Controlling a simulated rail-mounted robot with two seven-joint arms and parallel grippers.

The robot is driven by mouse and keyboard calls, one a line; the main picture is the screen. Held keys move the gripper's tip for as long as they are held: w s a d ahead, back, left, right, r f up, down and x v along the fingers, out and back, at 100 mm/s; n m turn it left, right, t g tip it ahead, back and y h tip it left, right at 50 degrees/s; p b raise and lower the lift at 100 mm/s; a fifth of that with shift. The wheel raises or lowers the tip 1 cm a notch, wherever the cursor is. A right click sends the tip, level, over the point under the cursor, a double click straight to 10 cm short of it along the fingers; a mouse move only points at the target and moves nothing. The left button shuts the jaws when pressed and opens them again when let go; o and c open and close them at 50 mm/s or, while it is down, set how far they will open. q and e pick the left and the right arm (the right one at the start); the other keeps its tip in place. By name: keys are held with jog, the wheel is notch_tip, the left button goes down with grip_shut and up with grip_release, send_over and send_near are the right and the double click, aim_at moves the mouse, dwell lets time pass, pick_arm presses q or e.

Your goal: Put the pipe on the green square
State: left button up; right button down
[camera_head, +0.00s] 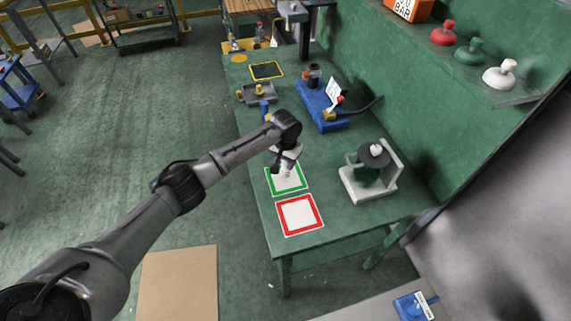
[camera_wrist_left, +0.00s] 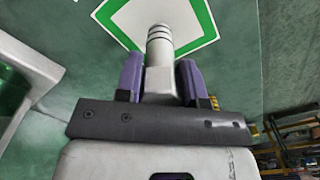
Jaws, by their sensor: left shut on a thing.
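My left gripper (camera_wrist_left: 160,82) is shut on the pipe (camera_wrist_left: 159,50), a light grey ridged piece between its purple fingers in the left wrist view. The green square (camera_head: 287,179), a white field with a green border, lies on the green table. It also shows in the left wrist view (camera_wrist_left: 205,14), behind the tip of the pipe. In the head view my left gripper (camera_head: 287,166) is over the far part of the green square. I cannot tell whether the pipe touches the surface. My right gripper is not in view.
A red-bordered square (camera_head: 300,215) lies next to the green one, nearer the table's front edge. A grey fixture with a dark round top (camera_head: 374,155) stands to the right. A blue device (camera_head: 322,108), a grey tray (camera_head: 259,94) and a yellow-bordered square (camera_head: 266,71) are farther back.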

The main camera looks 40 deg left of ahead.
pick_arm(q)
jog(key=shift+f, duration=0.75)
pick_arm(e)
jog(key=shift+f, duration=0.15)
pick_arm(q)
jog(key=shift+f, duration=0.1)
jog(key=o, duration=1)
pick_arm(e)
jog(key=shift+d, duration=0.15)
